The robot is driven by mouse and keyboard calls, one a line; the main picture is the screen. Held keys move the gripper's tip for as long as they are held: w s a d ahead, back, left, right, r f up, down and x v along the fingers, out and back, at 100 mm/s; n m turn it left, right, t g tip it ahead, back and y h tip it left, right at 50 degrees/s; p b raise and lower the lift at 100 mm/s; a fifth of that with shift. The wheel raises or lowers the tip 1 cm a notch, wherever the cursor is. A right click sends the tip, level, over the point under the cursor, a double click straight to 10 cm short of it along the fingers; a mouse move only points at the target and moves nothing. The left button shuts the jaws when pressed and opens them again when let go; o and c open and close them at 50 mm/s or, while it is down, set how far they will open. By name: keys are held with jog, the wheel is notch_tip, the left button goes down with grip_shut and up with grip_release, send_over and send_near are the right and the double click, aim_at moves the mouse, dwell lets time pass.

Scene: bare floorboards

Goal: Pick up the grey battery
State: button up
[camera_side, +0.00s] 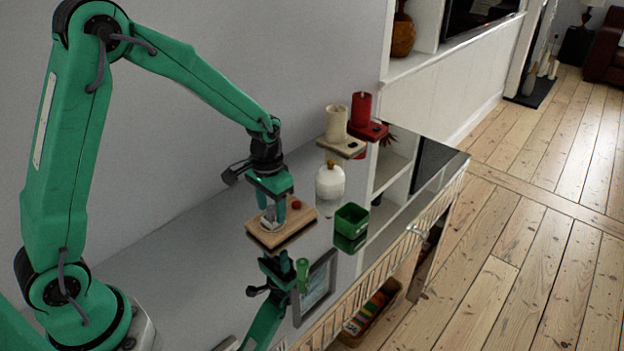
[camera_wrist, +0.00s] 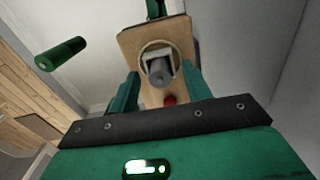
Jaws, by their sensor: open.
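The grey battery (camera_wrist: 162,74) shows in the wrist view as a dark grey cylinder seen nearly end-on, against a pale grey block-like shape inside a ring on a wooden board (camera_wrist: 133,42). In the side view a small grey shape (camera_side: 267,219) stands on that board (camera_side: 267,238), partly hidden by my fingers. My gripper (camera_side: 271,204) points down over the board. In the wrist view its green fingers (camera_wrist: 162,84) are apart, one on each side of the battery. I cannot tell whether either finger touches it.
A red ball (camera_side: 296,204) is at the board's edge by my gripper. A green cylinder (camera_side: 302,272) stands nearer the front. A green box (camera_side: 350,220), a white bottle (camera_side: 329,182), and cream (camera_side: 336,122) and red (camera_side: 361,108) candles stand to the right. The cabinet top is glossy and mirrors things.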

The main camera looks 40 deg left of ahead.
aim_at(272, 207)
jog(key=shift+f, duration=0.1)
dwell(0.4)
grip_shut()
jog(key=shift+r, duration=0.9)
notch_tip(272, 207, up, 2)
jog(key=shift+r, duration=0.2)
jog(key=s+d+r, duration=0.6)
jog(key=d+r, duration=0.1)
jog(key=d, duration=0.3)
